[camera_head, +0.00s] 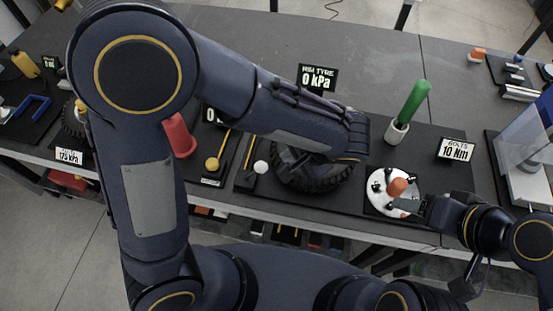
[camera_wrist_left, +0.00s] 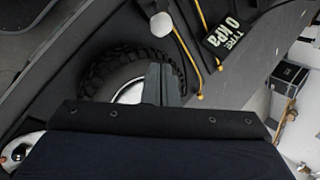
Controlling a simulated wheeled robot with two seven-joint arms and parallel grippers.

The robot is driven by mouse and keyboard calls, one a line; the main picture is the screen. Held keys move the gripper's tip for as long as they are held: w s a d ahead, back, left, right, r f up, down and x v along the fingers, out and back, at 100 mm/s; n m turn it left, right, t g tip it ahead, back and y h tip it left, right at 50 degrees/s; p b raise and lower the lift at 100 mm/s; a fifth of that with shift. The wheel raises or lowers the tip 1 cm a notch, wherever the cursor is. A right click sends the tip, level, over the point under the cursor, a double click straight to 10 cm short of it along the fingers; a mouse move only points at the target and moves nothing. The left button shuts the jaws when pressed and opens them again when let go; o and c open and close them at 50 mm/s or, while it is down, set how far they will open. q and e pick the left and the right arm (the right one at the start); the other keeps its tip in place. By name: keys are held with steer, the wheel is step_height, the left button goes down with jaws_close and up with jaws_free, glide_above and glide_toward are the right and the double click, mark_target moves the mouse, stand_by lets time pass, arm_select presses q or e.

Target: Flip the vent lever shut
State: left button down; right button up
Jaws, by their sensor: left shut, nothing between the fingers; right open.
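Two small levers stand on dark bases left of the black tyre (camera_head: 310,178). One has a yellow ball knob (camera_head: 211,164), the other a white ball knob (camera_head: 260,167). I cannot tell which is the vent lever. The white ball also shows in the left wrist view (camera_wrist_left: 161,24), beyond the tyre. My right gripper (camera_head: 410,200) is open at an orange-topped knob (camera_head: 397,187) on a white disc (camera_head: 380,204).
A sign reading 0 kPa (camera_head: 318,77) stands behind the tyre. A green-handled tool (camera_head: 408,108) stands upright in a holder, near a 10 Nm sign (camera_head: 456,149). A red object (camera_head: 179,135) stands left of the levers. The rear bench top is mostly clear.

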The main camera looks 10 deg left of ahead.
mark_target(254, 172)
arm_select(q)
steer(key=shift+f, duration=0.15)
steer(key=p+x, duration=0.1)
steer(key=x, duration=0.9)
steer(key=shift+w, duration=0.15)
